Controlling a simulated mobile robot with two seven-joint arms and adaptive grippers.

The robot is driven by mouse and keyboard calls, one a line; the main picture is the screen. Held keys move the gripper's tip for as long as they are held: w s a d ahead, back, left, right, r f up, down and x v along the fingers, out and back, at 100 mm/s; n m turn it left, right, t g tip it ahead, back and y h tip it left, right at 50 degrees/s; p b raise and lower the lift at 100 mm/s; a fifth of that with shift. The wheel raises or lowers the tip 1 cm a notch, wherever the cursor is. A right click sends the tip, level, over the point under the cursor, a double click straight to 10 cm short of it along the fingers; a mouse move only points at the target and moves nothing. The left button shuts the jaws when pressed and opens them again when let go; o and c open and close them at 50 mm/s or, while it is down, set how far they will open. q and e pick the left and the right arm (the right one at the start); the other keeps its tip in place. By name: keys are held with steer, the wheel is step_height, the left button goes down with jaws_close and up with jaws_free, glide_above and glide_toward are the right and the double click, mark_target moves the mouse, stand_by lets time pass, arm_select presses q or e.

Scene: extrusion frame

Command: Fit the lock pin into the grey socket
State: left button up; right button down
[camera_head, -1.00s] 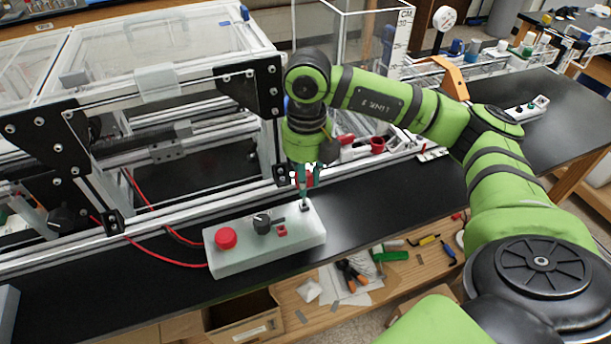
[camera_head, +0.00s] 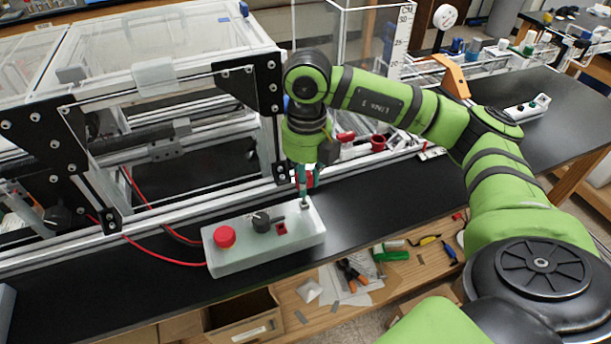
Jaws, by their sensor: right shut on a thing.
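My right gripper (camera_head: 305,194) points straight down over the right end of a white control box (camera_head: 240,265). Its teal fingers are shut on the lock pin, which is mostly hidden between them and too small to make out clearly. The grey socket (camera_head: 304,205) is a small fitting on the box's top near its right end, directly below the fingertips. I cannot tell whether the pin's tip is above the socket or inside it. My left gripper is not in view.
The box also carries a red button (camera_head: 225,237), a black knob (camera_head: 261,222) and a small red square socket (camera_head: 281,228). An aluminium extrusion frame (camera_head: 200,190) with black plates stands close behind. The black bench (camera_head: 390,205) is clear to the right.

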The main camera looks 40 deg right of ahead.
steer(key=shift+f+b, duration=0.7)
steer(key=shift+f, duration=0.2)
steer(key=c, duration=1)
jaws_free()
steer(key=shift+o, duration=0.2)
steer(key=shift+r, duration=0.1)
step_height(320, 180, up, 12)
steer(key=shift+s, duration=0.1)
